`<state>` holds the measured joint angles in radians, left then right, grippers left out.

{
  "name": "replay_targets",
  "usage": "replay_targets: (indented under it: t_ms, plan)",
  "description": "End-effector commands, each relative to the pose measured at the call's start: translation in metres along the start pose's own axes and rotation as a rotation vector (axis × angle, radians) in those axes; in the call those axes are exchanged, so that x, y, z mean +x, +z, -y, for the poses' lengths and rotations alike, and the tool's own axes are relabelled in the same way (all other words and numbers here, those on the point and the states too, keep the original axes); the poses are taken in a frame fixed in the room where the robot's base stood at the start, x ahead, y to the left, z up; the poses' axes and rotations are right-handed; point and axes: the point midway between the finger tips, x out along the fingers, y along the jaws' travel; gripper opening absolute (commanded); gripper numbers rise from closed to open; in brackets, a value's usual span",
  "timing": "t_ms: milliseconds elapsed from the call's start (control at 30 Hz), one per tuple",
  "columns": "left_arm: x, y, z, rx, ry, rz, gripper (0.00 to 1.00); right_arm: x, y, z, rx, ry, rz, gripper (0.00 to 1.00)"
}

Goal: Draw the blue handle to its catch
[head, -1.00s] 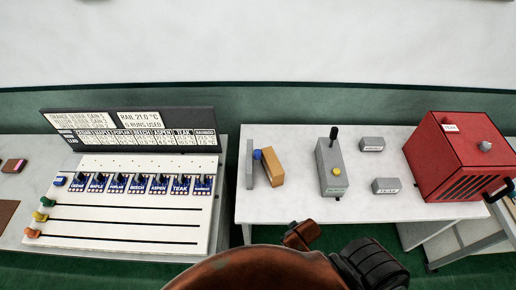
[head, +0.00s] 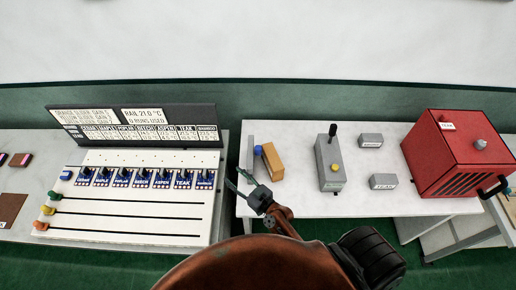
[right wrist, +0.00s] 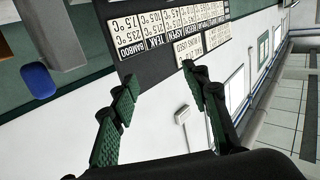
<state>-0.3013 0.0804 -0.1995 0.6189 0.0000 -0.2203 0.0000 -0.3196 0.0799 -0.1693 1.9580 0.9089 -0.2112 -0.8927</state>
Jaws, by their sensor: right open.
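The blue handle (head: 258,150) shows as a round knob between an upright grey plate (head: 250,156) and an orange-tan block (head: 273,162) on the white table. It also shows in the right wrist view as a blue knob (right wrist: 38,82) at the left, beside a grey part. My right gripper (head: 238,180) is open and empty, in front and to the left of the handle in the head view, apart from it. Its two green fingers (right wrist: 160,95) are spread in the right wrist view. I cannot make out the catch. My left gripper is not in view.
A slider panel (head: 130,232) with several knobs and a label board (head: 130,113) stands left. A grey lever box (head: 329,170), two small grey blocks (head: 371,140) and a red box (head: 455,160) are right. The white table (head: 295,205) is clear in front.

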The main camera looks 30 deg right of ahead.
Motion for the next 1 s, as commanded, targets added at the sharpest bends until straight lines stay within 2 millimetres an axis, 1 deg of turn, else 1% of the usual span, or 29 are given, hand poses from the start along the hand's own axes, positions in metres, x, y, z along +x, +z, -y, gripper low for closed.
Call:
replay_targets:
  t_ms: [33,67,100,133,200,267,300,333,400,500,633,767,1000]
  plan:
    - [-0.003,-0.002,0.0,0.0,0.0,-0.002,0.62,0.01,-0.014,-0.013,0.008,0.074,-0.071,0.43]
    - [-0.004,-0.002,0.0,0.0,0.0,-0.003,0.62,0.014,-0.019,-0.022,0.011,0.129,-0.107,0.43]
    - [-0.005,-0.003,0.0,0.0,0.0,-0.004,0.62,0.018,-0.024,-0.036,0.015,0.208,-0.146,0.43]
    - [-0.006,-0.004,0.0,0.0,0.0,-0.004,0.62,0.019,-0.026,-0.048,0.019,0.27,-0.167,0.43]
    - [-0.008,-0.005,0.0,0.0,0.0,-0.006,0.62,0.018,-0.023,-0.073,0.027,0.415,-0.184,0.43]
    - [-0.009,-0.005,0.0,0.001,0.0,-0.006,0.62,0.014,-0.015,-0.091,0.034,0.528,-0.174,0.43]
    - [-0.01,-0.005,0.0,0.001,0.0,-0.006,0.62,0.011,-0.009,-0.1,0.039,0.593,-0.158,0.43]
    - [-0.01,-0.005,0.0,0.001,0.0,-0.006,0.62,0.009,-0.004,-0.106,0.041,0.635,-0.145,0.43]
    - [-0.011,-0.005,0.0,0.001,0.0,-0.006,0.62,0.003,0.007,-0.116,0.045,0.711,-0.112,0.43]
    - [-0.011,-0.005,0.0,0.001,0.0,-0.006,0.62,-0.003,0.018,-0.123,0.048,0.775,-0.077,0.43]
    - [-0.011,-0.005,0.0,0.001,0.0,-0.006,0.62,-0.003,0.023,-0.13,0.048,0.806,-0.058,0.43]
    - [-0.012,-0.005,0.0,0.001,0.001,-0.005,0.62,0.008,0.022,-0.142,0.047,0.808,-0.057,0.43]
    - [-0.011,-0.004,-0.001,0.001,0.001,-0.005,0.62,0.034,0.021,-0.169,0.047,0.808,-0.057,0.43]
